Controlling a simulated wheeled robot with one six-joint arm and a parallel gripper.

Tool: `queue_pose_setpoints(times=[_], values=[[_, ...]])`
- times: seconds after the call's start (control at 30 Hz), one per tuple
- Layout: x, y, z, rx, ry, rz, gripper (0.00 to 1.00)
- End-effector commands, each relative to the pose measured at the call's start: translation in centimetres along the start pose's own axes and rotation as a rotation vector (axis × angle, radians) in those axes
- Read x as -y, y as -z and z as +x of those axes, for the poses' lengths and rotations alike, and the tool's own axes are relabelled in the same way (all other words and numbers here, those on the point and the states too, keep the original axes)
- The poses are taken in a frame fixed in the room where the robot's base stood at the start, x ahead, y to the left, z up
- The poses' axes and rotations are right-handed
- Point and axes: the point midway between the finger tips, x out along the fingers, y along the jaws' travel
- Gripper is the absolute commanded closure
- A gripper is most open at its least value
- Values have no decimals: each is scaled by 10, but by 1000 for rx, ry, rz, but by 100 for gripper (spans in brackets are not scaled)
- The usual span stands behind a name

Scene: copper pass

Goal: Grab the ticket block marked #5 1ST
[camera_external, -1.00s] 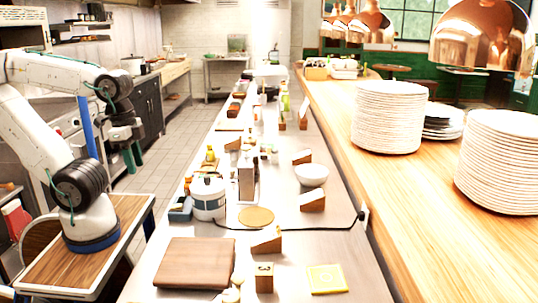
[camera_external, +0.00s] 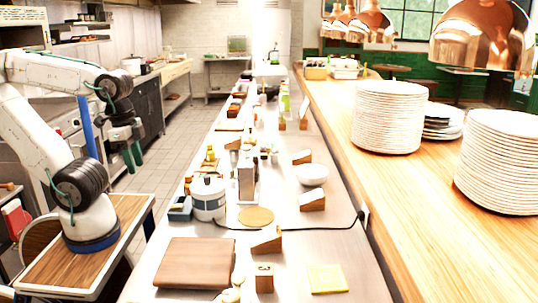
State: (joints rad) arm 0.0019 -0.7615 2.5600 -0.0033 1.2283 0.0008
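Several small wooden ticket blocks with pale slanted faces stand along the steel counter. One block (camera_external: 266,241) is near the front, one (camera_external: 312,200) is further back on the right, and another (camera_external: 302,157) is beyond the white bowl. A small upright wooden block with a dark mark (camera_external: 264,278) stands at the front. The writing on the blocks is too small to read, so I cannot tell which is #5 1ST. My gripper (camera_external: 133,158) hangs left of the counter above the floor, pointing down, away from all blocks. Its fingers look dark green; the gap between them is unclear.
The counter holds a brown board (camera_external: 195,263), a yellow pad (camera_external: 327,279), a white-and-blue pot (camera_external: 208,199), a white bowl (camera_external: 312,174) and a round cork mat (camera_external: 256,217). A black cable crosses it. Plate stacks (camera_external: 387,117) stand on the raised wooden shelf at right.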

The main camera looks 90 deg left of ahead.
Motion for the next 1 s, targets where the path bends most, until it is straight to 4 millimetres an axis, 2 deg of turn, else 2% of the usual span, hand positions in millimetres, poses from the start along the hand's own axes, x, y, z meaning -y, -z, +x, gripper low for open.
queue_pose_setpoints(times=[0.33,0.37,0.4,0.5,0.83,0.93,1.0], values=[[0,0,0,0,0,0,64],[0,0,0,0,0,0,61],[0,0,0,0,0,0,50],[0,0,0,0,0,0,25],[0,4,-1,6,-12,-32,25],[0,20,-5,26,-62,-145,25],[3,40,-9,48,-121,-279,25]])
